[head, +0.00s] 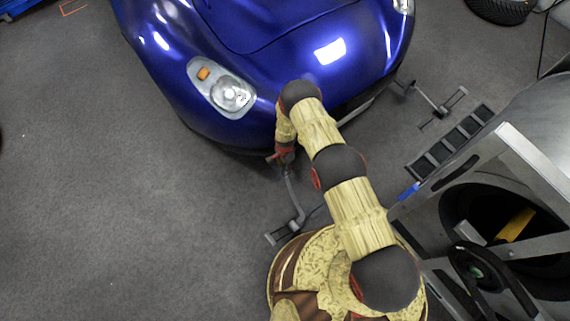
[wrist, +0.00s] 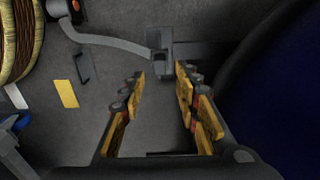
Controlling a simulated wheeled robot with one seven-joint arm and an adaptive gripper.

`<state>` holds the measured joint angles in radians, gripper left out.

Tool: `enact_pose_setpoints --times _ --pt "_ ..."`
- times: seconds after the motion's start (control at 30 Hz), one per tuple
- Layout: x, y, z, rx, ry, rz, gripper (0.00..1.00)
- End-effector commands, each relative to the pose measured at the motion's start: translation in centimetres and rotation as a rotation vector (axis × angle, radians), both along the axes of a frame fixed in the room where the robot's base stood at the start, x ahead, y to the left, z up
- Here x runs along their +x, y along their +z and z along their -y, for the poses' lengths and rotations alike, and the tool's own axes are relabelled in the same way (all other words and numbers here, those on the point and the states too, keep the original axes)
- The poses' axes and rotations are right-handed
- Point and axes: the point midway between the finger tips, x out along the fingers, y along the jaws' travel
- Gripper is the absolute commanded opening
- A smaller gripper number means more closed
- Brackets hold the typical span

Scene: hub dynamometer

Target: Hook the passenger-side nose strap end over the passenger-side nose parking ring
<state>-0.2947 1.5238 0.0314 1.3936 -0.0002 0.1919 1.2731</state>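In the head view my gripper (head: 285,155) is low at the front edge of the blue car's nose. A grey strap (head: 292,190) runs from beside it down to a floor bracket (head: 285,232). In the wrist view my gripper (wrist: 160,75) has its two yellow-padded fingers apart. The strap (wrist: 110,42) comes in from the upper left and ends in a grey block (wrist: 160,62) just beyond and between the fingertips. I cannot tell whether the fingers touch it. A dark bar lies right of the block. I cannot make out the parking ring.
The blue car (head: 260,60) fills the top of the head view and the dark right side of the wrist view. A second strap and bracket (head: 440,108) stand to its right. A metal roller frame (head: 500,200) is at right. The left floor is clear.

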Motion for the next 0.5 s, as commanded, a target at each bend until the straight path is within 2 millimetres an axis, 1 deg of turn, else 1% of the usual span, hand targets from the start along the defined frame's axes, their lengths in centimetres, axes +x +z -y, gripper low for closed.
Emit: enact_pose_setpoints --times 0.03,0.1,0.5 --pt "-0.1 -1.0 0.0 -0.001 0.000 -0.001 0.32" --pt "-0.1 -1.7 0.0 -0.001 0.001 -0.001 0.32" --pt "-0.1 -5.5 0.0 -0.001 0.001 -0.001 0.32"
